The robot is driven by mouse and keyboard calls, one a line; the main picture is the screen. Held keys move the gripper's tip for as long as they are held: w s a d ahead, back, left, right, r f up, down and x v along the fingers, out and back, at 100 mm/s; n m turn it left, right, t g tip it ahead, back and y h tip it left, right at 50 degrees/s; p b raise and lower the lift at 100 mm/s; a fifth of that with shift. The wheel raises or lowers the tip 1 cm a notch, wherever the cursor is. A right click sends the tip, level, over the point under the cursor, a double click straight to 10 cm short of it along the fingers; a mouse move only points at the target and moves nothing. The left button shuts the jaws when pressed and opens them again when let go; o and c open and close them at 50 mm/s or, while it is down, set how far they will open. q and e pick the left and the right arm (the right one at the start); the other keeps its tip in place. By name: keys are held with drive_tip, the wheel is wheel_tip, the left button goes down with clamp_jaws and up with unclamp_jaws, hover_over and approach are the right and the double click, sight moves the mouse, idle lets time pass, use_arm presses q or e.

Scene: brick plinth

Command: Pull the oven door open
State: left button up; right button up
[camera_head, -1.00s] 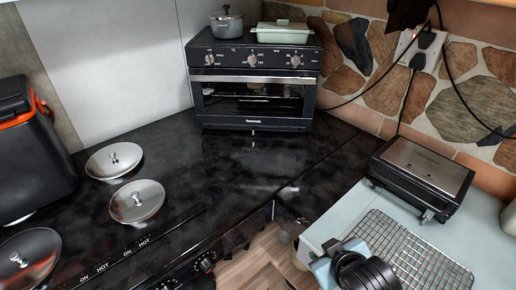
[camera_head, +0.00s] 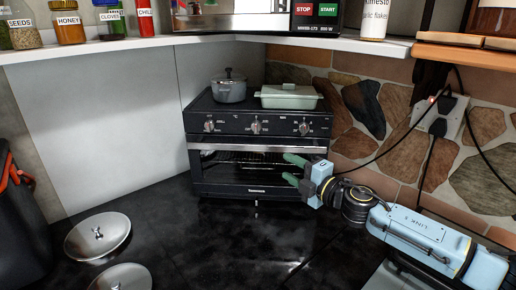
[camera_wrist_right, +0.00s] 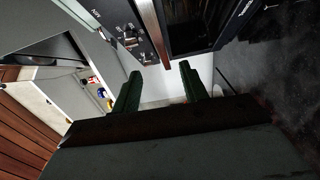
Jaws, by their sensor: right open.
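The black oven (camera_head: 255,128) stands on the dark counter, and its door (camera_head: 225,172) looks shut. A silver bar handle (camera_head: 240,147) runs along the top of the door. My right gripper (camera_head: 286,170) is open, with two green fingers in front of the right part of the door, just below the handle in the picture. In the right wrist view the open fingers (camera_wrist_right: 158,78) point toward the oven, and the handle (camera_wrist_right: 153,32) shows beyond the tips, apart from them. Nothing is between the fingers. My left gripper is out of view.
A grey pot (camera_head: 229,90) and a green lidded dish (camera_head: 288,97) stand on the oven. A shelf (camera_head: 150,48) with jars and a microwave hangs above. A power outlet (camera_head: 440,116) with cables is at right. Metal lids (camera_head: 98,237) lie at front left. The counter before the oven is clear.

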sight(256, 149)
drive_tip(key=b+x, duration=0.2)
drive_tip(key=x, duration=0.9)
drive_tip(key=shift+b+x, duration=0.65)
drive_tip(key=shift+x, duration=0.45)
drive_tip(key=shift+r, duration=0.1)
clamp_jaws()
